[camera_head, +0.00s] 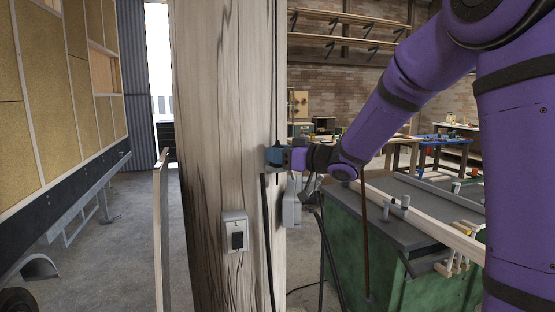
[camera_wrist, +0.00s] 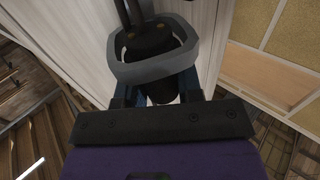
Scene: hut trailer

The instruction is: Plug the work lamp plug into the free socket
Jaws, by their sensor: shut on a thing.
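My gripper (camera_head: 274,157) is at the right part of the wooden post, its blue fingers seen from the side. In the wrist view the fingers (camera_wrist: 156,92) are shut on a black plug (camera_wrist: 150,48), with dark cable (camera_wrist: 133,12) leading off at the top. A grey ring (camera_wrist: 120,72) goes round the plug; whether the plug touches it I cannot tell. A black cable (camera_head: 268,230) hangs down the post below my gripper. A grey socket box (camera_head: 228,219) on the post's front holds a black plug (camera_head: 238,241). The free socket's opening is not visible.
The wooden post (camera_head: 215,110) stands close in front. A second grey box (camera_head: 292,207) is on its right side, partly hidden by my arm and cables. A green workbench (camera_head: 425,285) with clamps and timber stands to the right. Open floor (camera_head: 110,255) lies to the left.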

